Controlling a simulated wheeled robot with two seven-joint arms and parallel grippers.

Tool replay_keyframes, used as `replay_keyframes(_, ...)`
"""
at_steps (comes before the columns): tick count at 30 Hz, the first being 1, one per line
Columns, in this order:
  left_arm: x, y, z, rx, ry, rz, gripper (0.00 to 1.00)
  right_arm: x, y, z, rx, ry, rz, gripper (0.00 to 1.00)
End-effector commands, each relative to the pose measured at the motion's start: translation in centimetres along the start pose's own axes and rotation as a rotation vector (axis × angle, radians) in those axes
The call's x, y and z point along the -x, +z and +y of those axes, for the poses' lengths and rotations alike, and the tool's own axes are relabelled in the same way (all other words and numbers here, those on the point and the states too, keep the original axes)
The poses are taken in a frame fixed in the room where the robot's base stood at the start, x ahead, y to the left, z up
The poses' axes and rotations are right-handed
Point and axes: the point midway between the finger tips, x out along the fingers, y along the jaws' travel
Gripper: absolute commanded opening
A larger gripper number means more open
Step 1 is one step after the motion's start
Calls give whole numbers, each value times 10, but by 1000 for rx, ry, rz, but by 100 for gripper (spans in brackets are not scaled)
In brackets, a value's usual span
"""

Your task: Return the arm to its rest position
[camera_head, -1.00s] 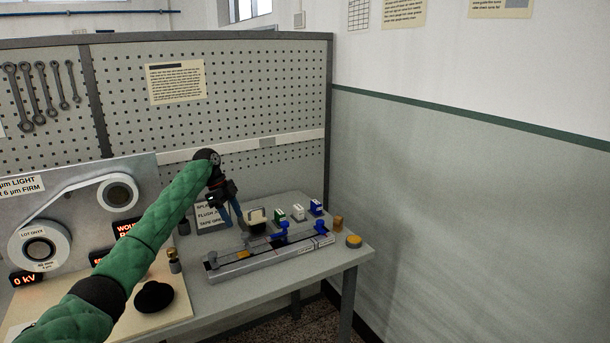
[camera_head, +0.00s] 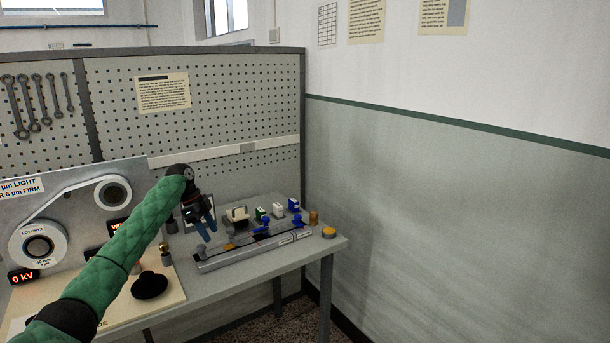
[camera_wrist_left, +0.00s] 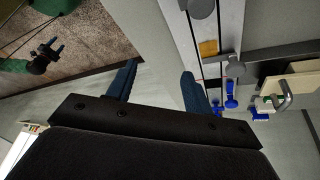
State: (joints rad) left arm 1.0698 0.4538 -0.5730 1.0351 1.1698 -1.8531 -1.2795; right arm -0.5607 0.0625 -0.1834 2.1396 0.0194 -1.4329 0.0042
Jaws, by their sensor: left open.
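My left arm, in a green quilted sleeve, reaches in from the lower left of the head view. Its dark left gripper (camera_head: 207,228) hangs over the workbench, in front of a small sign and by the left end of the grey rail fixture (camera_head: 245,252). Its blue fingers are apart with nothing between them. In the left wrist view the left gripper (camera_wrist_left: 158,72) also shows open and empty, with the rail to its right. My right gripper (camera_wrist_left: 52,50), dark with blue fingers, shows small at that view's upper left; its jaw state is unclear.
The workbench (camera_head: 235,283) carries a black knob (camera_head: 150,285), a spool panel (camera_head: 70,205) on the left, and small green, white and blue blocks behind the rail. An orange-topped button (camera_head: 328,232) sits near the right corner. A pegboard (camera_head: 230,110) stands behind. Floor to the right is clear.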

Motion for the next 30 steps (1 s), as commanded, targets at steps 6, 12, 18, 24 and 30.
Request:
replay_keyframes(6,2,4,-8,170,-46,-20,52,0,0,0,0,0,1,50)
replay_keyframes(12,12,2,-20,361,-155,-72,52,-2,12,-2,-1,-3,-16,50)
replay_keyframes(18,48,-20,-32,539,-364,-109,52,-3,12,-2,-1,-3,-17,50)
replay_keyframes(24,96,-62,-36,653,-595,-75,52,-2,8,-1,0,-2,-11,50)
replay_keyframes(30,106,-101,-26,736,-781,2,52,0,-1,0,1,1,1,50)
